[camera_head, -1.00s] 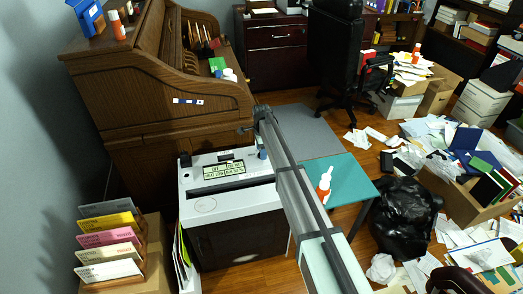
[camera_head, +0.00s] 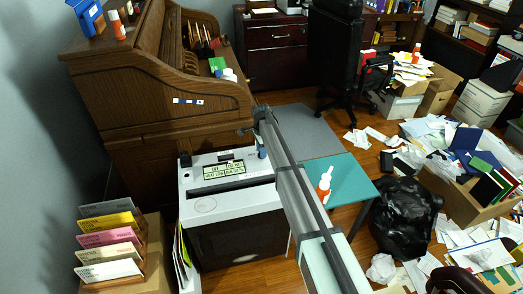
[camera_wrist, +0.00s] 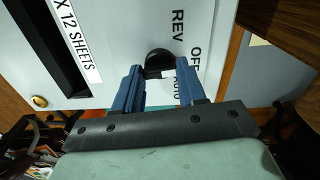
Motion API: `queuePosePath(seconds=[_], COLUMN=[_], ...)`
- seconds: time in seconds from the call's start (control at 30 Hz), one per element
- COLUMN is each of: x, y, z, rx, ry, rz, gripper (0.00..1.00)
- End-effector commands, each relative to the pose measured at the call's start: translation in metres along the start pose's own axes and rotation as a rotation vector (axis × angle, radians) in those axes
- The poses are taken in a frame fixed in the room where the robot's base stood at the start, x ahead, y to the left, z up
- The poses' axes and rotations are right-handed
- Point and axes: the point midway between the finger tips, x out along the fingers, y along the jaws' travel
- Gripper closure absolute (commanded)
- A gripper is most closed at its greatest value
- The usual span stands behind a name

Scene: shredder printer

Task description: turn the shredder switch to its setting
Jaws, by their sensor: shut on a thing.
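The shredder (camera_head: 237,215) is a white-topped box with a dark front, standing beside the wooden desk. In the wrist view its white top (camera_wrist: 120,20) fills much of the picture. The black round switch (camera_wrist: 158,57) sits between the tips of my gripper's blue fingers (camera_wrist: 160,78), which are shut on it. The labels REV, OFF and a partly covered AUTO are printed around it. The fingers and knob hide part of the labels, and I cannot tell which setting the switch points to. In the head view my gripper (camera_head: 262,152) is at the shredder's back right corner; the switch is hidden there.
The roll-top desk (camera_head: 150,75) stands behind the shredder. A teal table (camera_head: 345,180) with a white-and-orange bottle (camera_head: 324,185) is on the right. A folder rack (camera_head: 110,240) stands at front left. A black bag (camera_head: 405,215) and loose papers cover the floor at right.

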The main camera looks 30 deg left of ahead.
Motion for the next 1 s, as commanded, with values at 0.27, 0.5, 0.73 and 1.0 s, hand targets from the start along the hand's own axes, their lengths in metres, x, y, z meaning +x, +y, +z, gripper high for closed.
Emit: queuePosePath(seconds=[0.27, 0.5, 0.73, 1.0], x=[-0.0002, -0.0002, -0.0003, -0.0003], y=[-0.0001, -0.0002, -0.0002, -0.0003], z=[-0.0003, -0.0004, -0.0005, -0.0005], rx=[-0.23, -0.458, -0.661, -0.84], ry=[0.0, 0.0, 0.0, 0.0], rz=[0.0, 0.0, 0.0, 0.0], gripper=[0.9, 0.9, 0.9, 0.9])
